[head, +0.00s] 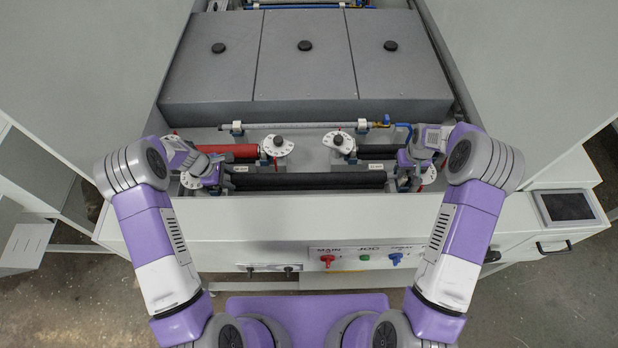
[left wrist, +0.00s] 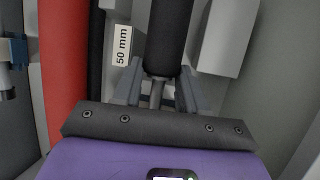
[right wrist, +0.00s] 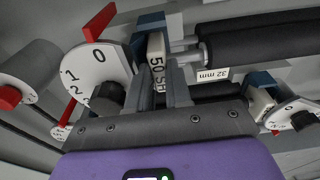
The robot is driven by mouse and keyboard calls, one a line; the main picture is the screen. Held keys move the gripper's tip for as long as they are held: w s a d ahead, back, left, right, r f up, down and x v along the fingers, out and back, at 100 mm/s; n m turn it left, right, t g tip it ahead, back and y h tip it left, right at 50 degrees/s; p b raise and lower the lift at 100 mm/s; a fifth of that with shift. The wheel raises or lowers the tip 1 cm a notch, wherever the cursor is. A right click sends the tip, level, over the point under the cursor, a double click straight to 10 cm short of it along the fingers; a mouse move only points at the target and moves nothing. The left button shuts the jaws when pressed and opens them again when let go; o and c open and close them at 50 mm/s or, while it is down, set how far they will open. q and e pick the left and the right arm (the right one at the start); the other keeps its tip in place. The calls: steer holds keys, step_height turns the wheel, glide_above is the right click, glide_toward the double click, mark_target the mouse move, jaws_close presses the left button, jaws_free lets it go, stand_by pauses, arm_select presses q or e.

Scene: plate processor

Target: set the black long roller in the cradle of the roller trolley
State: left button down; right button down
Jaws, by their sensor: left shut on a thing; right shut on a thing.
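The black long roller (head: 305,181) lies across the front of the grey machine, level from left to right. My left gripper (head: 214,178) is at its left end. In the left wrist view, the left fingers (left wrist: 157,92) are shut around the metal shaft below the black roller body (left wrist: 170,38). My right gripper (head: 402,174) is at the roller's right end. In the right wrist view, the right fingers (right wrist: 176,88) are closed at a roller end, but the grip itself is partly hidden. I see no roller trolley in any view.
A red roller (head: 232,151) lies behind the left end. White dials (head: 276,146) and (head: 339,142) with black knobs stand on the machine behind the roller. The front panel (head: 330,230) has red and blue knobs. A dark screen (head: 566,206) is at right.

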arm_select(q)
steer(key=shift+w+r, duration=0.1)
steer(key=shift+r, duration=0.05)
arm_select(e)
steer(key=shift+w+r, duration=0.1)
steer(key=shift+r, duration=0.05)
